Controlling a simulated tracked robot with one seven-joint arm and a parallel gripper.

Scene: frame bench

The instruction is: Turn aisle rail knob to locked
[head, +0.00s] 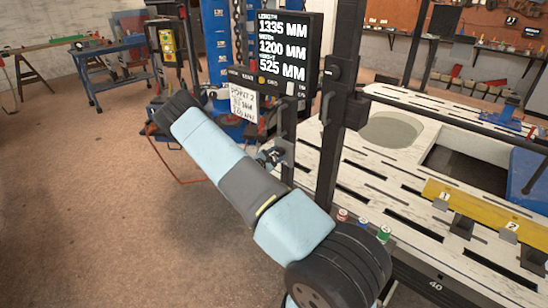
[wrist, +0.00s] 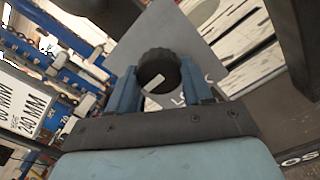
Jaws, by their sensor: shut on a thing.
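The black ribbed knob (wrist: 158,70) sits on a grey plate (wrist: 220,45) in the wrist view. A short white mark shows on the knob's near face, slanting up to the right. My gripper (wrist: 160,84) has its two blue fingers shut on the knob, one on each side. A few letters are printed on the plate near the right finger; the full word is hidden. In the head view my arm covers much of the middle, and I cannot make out the knob there.
A dark upright post (head: 338,120) and a display (head: 277,52) with measurements stand beside my arm. The pale slotted bench (head: 385,178) lies to the right, with a yellow bar (head: 480,207) and small coloured cans near its front edge. Open floor (head: 90,190) lies to the left.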

